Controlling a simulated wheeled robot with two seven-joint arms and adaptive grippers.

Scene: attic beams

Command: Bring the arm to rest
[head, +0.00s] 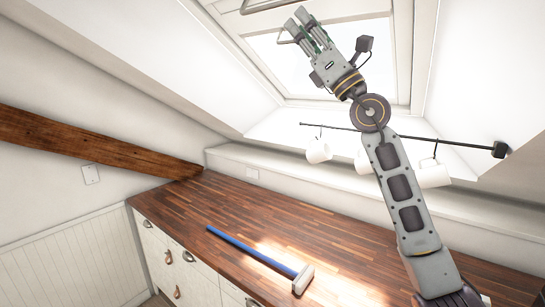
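My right arm rises from the bottom right, in front of the window and the mug rail. My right gripper (297,20) is high in the picture, pointing up and to the left. Its two fingers lie close side by side, and the view does not show clearly whether they are apart or touching. I see no object between them. My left gripper is not in view.
A wooden counter (185,215) holds a blue-handled brush or mallet (245,248). A dark rail (455,142) carries white mugs (318,151), partly behind my arm. A sloping wooden beam (90,142) runs along the left wall. The counter's left part is clear.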

